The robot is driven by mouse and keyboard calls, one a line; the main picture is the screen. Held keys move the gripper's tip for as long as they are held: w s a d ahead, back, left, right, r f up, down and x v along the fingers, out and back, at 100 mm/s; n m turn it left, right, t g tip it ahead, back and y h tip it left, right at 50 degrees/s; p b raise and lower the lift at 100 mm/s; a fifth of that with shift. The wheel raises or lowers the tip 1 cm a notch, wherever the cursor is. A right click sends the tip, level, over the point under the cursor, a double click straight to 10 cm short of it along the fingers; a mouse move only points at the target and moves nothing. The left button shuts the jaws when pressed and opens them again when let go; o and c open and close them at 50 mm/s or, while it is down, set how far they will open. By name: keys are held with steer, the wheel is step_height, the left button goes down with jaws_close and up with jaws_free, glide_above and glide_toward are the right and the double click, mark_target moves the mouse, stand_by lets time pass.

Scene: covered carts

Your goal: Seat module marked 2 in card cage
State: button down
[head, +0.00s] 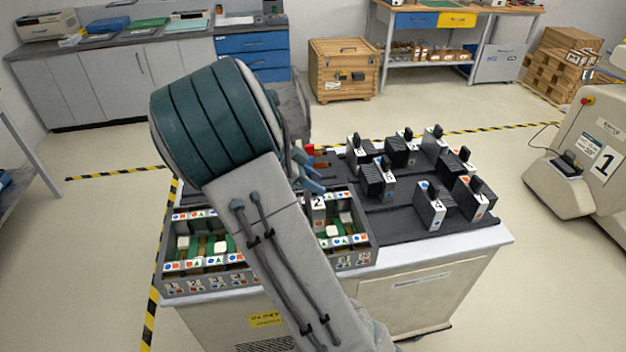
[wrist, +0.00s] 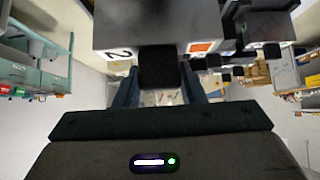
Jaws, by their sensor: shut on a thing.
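The module marked 2 (head: 317,204) hangs in my gripper (head: 309,178) at the right part of the card cage (head: 200,284). In the wrist view the module (wrist: 150,25) fills the top, with a 2 label and an orange square label. My gripper (wrist: 160,92) is shut on its dark handle. The cage is an open grey box on the cart's left half, with numbered slots, coloured symbol labels and green boards inside. My arm hides the cage's middle and the module's lower end, so I cannot tell whether it is inside a slot.
Several other dark modules with white labels stand on a dark tray (head: 400,218) on the cart's right half, close to my gripper's right. Beige equipment (head: 592,155) stands at the far right. A wooden crate (head: 343,70) stands behind. Floor around the cart is mostly clear.

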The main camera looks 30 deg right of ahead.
steer(key=shift+f+b, duration=3.1)
steer(key=shift+f, duration=0.7)
steer(key=c, duration=0.8)
jaws_free()
steer(key=shift+c, duration=0.2)
steer(key=shift+a, duration=0.1)
steer(key=v, duration=1.4)
steer(key=shift+b, duration=0.35)
